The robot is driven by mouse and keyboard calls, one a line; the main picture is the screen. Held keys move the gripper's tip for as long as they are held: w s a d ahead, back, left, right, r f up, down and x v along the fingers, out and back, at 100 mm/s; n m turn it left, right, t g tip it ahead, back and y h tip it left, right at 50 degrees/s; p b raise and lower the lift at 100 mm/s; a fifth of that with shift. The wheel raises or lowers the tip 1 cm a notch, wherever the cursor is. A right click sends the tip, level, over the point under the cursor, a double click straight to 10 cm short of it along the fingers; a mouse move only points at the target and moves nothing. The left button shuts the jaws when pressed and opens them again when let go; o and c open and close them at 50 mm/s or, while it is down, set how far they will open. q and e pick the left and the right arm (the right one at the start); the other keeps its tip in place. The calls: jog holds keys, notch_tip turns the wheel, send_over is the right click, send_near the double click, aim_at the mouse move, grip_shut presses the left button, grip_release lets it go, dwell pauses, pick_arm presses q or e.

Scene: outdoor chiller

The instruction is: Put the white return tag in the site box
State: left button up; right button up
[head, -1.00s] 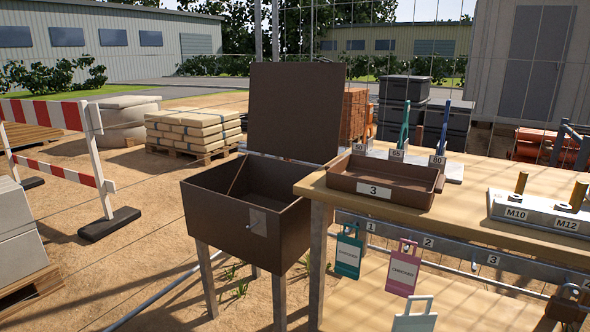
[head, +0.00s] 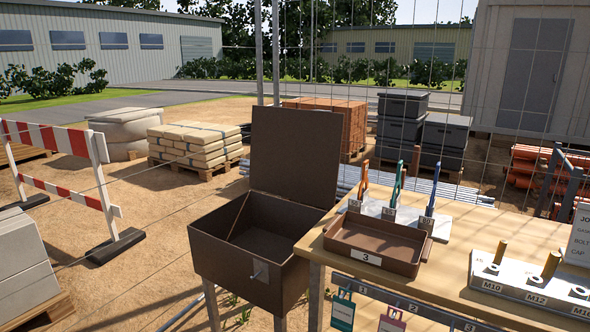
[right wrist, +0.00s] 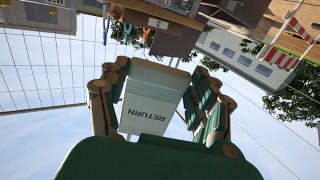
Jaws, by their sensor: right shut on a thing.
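The white tag (right wrist: 150,105), lettered RETURN, is in the right wrist view, upside down in that picture. My right gripper (right wrist: 155,72) is shut on it, with green-and-brown fingers on both sides. The brown site box (head: 235,258) stands on legs left of the workbench in the head view. Its lid (head: 295,155) is raised and its inside, with a divider, looks empty. Neither gripper shows in the head view, so the tag's distance from the box is hard to tell. My left gripper is out of view.
The workbench (head: 440,262) holds a brown tray (head: 385,268) marked 3, upright tools behind it, and a bolt block (head: 520,290). Tags hang from a numbered rail (head: 400,302) at its front edge. A striped barrier (head: 60,190) stands left, with open sand between.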

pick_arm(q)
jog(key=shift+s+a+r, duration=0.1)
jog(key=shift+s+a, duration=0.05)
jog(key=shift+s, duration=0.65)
pick_arm(e)
jog(key=shift+s+r, duration=0.1)
jog(key=shift+r, duration=0.2)
